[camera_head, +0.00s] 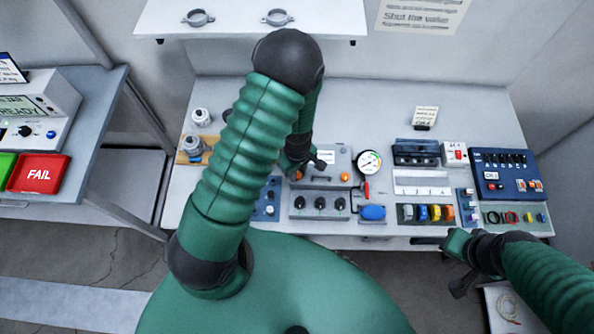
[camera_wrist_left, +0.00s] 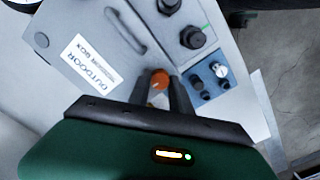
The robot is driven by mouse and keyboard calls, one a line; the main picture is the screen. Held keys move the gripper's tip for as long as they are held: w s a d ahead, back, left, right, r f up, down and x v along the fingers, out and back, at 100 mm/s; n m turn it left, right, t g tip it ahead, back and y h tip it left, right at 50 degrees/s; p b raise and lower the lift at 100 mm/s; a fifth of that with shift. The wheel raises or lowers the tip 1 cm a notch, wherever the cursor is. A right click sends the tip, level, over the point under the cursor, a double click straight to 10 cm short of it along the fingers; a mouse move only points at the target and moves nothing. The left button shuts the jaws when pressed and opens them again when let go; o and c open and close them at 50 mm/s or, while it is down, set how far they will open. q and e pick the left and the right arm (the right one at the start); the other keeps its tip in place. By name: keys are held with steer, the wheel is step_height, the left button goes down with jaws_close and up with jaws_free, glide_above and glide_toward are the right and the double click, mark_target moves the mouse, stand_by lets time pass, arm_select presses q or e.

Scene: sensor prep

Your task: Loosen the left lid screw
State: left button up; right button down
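The grey sensor box (camera_head: 333,162) with a white label stands on the bench in the head view. Its lid also shows in the left wrist view (camera_wrist_left: 112,38), with a handle. The left lid screw (camera_wrist_left: 160,78) is orange and appears between my left gripper's fingertips (camera_wrist_left: 163,88). The fingers look apart; contact with the screw is not clear. In the head view my left gripper (camera_head: 302,168) reaches down at the box's left side and partly hides that screw. The right orange lid screw (camera_head: 345,177) is uncovered. My right gripper (camera_head: 458,268) is off the bench's front edge, away from the box.
A panel with black knobs (camera_head: 320,203) lies in front of the box. A gauge (camera_head: 369,162) with a red-handled valve is to its right. A small blue panel (camera_head: 266,200) is at left. Coloured parts in bins (camera_head: 428,213) sit further right. The back of the bench is mostly clear.

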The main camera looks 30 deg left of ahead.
arm_select(q)
steer(key=o, duration=0.4)
steer(key=shift+d, duration=0.1)
steer(key=shift+o, duration=0.2)
step_height(320, 180, up, 17)
steer(key=shift+f+p, duration=0.15)
steer(key=shift+p, duration=0.25)
steer(key=shift+w, duration=0.15)
steer(key=m+t+b, duration=0.1)
steer(key=m+b, duration=0.5)
glide_above(298, 175)
steer(key=s+d, duration=0.2)
step_height(298, 175, down, 4)
steer(key=s+m+b, duration=0.1)
steer(key=m, duration=0.1)
steer(key=d+m+t+b, duration=0.1)
steer(key=m, duration=0.2)
steer(key=s+d+m+b, duration=0.1)
steer(key=m, duration=0.2)
steer(key=shift+s+d+f+t, duration=0.15)
steer(key=shift+s+f+t, duration=0.15)
steer(key=shift+s+f, duration=0.1)
